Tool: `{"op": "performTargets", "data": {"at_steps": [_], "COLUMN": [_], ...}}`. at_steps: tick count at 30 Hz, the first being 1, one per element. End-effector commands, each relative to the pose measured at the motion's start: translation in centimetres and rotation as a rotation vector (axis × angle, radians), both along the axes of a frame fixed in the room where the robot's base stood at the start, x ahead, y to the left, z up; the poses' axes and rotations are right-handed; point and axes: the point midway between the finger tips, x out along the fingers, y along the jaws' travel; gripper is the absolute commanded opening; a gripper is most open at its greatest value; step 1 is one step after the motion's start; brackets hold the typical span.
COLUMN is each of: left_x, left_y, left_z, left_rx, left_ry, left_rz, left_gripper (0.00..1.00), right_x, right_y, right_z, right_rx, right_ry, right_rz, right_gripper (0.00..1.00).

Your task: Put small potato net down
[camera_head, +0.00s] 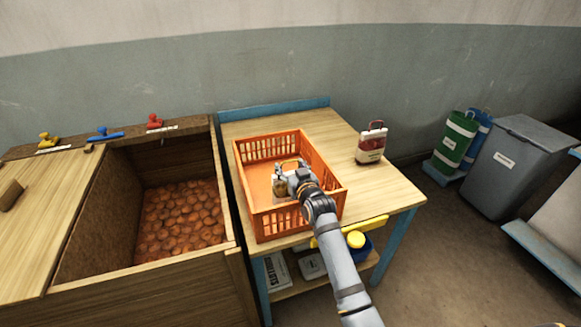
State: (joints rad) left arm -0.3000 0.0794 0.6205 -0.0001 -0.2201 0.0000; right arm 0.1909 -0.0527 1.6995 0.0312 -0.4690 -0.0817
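My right gripper (283,178) is inside the outline of the orange crate (262,226) on the wooden table, its arm coming in from the lower right. A small brownish thing (280,188), perhaps the small potato net, shows at its fingers. The gripper covers much of it, so I cannot tell whether the fingers are closed on it or whether it touches the crate floor. The crate floor to the left of the gripper is bare. My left gripper is not in view.
A red and white handled sack (371,144) stands on the table right of the crate. A wooden bin (190,273) of potatoes is at left. Green (456,139) and blue rolls and a grey lidded bin (505,168) stand at right. The table's right front is clear.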

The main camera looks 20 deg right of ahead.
Motion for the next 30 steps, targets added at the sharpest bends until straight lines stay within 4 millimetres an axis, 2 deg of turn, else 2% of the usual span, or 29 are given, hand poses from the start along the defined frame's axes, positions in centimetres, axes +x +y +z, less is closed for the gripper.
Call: {"op": "performTargets", "data": {"at_steps": [1,4,15,20,24,30], "left_x": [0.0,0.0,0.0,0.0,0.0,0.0], "left_y": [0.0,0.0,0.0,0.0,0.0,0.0], "left_z": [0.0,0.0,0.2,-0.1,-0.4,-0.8], "left_rx": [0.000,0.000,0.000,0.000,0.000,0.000], "left_ry": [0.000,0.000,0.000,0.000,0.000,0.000], "left_rz": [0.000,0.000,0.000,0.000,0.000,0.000], "left_gripper": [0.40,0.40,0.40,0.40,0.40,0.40], "right_x": [0.0,0.0,0.0,-2.8,-6.4,-10.3], "right_y": [0.0,0.0,0.0,-0.1,-0.2,-0.3], "right_z": [0.0,0.0,0.5,0.5,1.0,1.7], "right_rx": [0.000,0.000,0.000,0.000,0.000,0.001], "right_ry": [0.001,0.001,0.000,0.002,0.002,0.002], "right_rz": [0.000,0.000,0.000,0.000,0.000,0.000], "right_gripper": [0.69,0.83,0.83,0.83,0.83,0.83]}}
